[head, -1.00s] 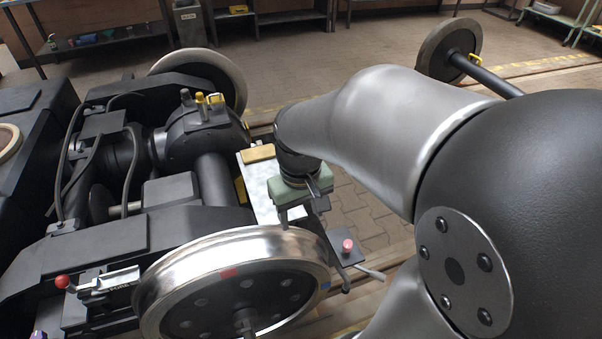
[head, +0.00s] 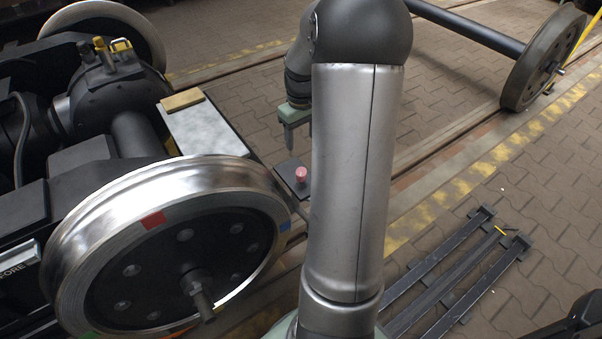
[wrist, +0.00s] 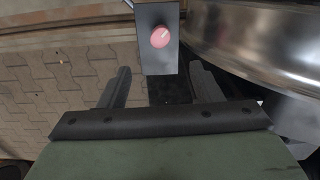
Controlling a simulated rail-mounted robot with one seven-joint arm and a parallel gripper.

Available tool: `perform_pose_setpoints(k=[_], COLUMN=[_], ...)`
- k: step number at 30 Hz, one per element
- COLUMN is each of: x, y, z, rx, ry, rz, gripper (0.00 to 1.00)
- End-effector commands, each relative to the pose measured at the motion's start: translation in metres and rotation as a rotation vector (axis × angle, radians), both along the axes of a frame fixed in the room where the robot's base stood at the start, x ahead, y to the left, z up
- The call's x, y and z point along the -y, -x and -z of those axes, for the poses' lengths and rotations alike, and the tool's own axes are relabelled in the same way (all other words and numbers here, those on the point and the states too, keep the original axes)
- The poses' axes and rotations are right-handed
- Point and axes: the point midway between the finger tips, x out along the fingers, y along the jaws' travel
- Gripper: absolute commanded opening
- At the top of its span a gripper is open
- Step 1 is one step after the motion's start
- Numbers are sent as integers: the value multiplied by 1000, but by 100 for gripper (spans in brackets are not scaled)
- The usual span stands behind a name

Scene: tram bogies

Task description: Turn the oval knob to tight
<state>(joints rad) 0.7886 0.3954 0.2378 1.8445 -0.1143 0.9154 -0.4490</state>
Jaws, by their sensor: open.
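A pink-red knob (head: 301,173) stands on a dark plate (head: 285,183) beside the shiny wheel in the head view. In the wrist view the knob (wrist: 160,36) has a pale line on its top and sits on a grey box (wrist: 152,62). My gripper (wrist: 160,78) is open and empty, with its two dark fingers apart and the knob ahead, roughly in line with the gap. In the head view my gripper (head: 297,140) hangs above and behind the knob, partly hidden by my own arm. I cannot read any marking for tight.
The large steel wheel (head: 165,240) of the bogie stands close to the knob; it also fills the upper right of the wrist view (wrist: 265,45). A light plate with a wooden block (head: 182,100) lies behind. Dark rails (head: 450,275) lie on the paved floor at right.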

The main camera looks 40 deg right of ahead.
Motion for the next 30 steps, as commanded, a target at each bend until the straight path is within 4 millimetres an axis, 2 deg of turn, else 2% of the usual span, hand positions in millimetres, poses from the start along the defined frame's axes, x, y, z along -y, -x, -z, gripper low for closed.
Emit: perform_pose_setpoints(k=[1,3,15,21,30], x=[0,0,-1,-1,-1], y=[0,0,0,0,0], z=[17,33,113,132,135], rx=[-2,-2,-2,-1,0], ry=[-2,-2,-2,0,0], rz=[0,0,0,1,1], gripper=[59,59,59,59,59])
